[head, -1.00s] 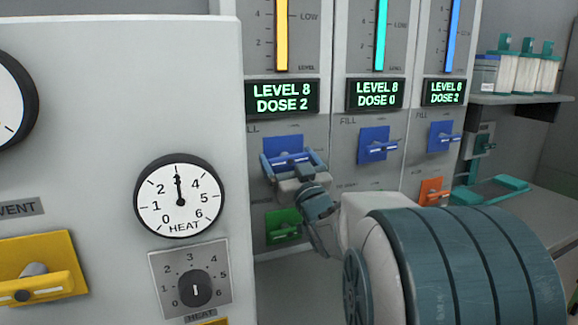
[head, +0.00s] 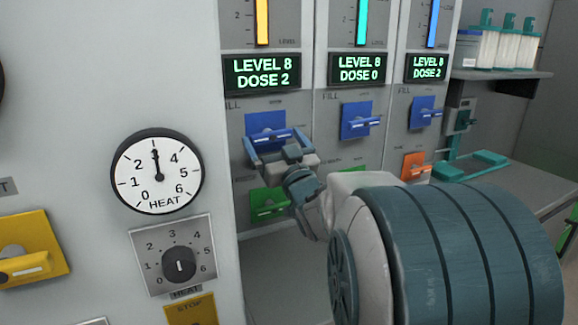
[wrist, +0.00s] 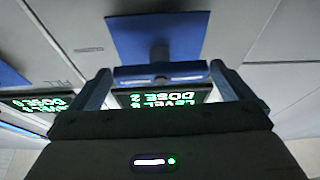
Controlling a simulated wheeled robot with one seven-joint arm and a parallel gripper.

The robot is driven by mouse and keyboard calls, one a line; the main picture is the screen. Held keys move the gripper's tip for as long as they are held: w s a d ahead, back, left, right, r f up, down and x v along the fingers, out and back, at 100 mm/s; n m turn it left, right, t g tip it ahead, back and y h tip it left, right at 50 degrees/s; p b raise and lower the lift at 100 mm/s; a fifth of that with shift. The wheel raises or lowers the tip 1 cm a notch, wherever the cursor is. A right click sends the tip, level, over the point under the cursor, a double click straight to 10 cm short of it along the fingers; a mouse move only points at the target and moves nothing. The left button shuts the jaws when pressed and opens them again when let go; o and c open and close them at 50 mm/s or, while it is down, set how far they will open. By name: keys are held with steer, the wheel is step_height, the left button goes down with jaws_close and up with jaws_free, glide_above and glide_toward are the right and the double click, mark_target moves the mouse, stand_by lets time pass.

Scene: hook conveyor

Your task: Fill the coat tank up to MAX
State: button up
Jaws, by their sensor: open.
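Three tank columns stand side by side, with yellow, cyan and blue level bars. No label I can read tells which is the coat tank. The left display (head: 262,73) reads LEVEL 8, DOSE 2. The middle display (head: 358,69) reads LEVEL 8, DOSE 0, and the right display (head: 426,67) reads LEVEL 8, DOSE 2. Each column has a blue fill lever. My gripper (head: 274,143) is open at the left blue fill lever (head: 265,122). In the wrist view its fingers stand either side of the lever's bar (wrist: 160,72), apparently with small gaps.
A green lever (head: 266,204) sits below the left fill lever, and an orange one (head: 415,165) on the right column. The near white panel carries a heat gauge (head: 157,171), a heat knob (head: 179,264) and a yellow lever (head: 27,258). A shelf with containers (head: 497,48) is at right.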

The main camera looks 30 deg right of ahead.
steer(key=v, duration=1.2)
steer(key=shift+b, duration=0.4)
stand_by(0.6)
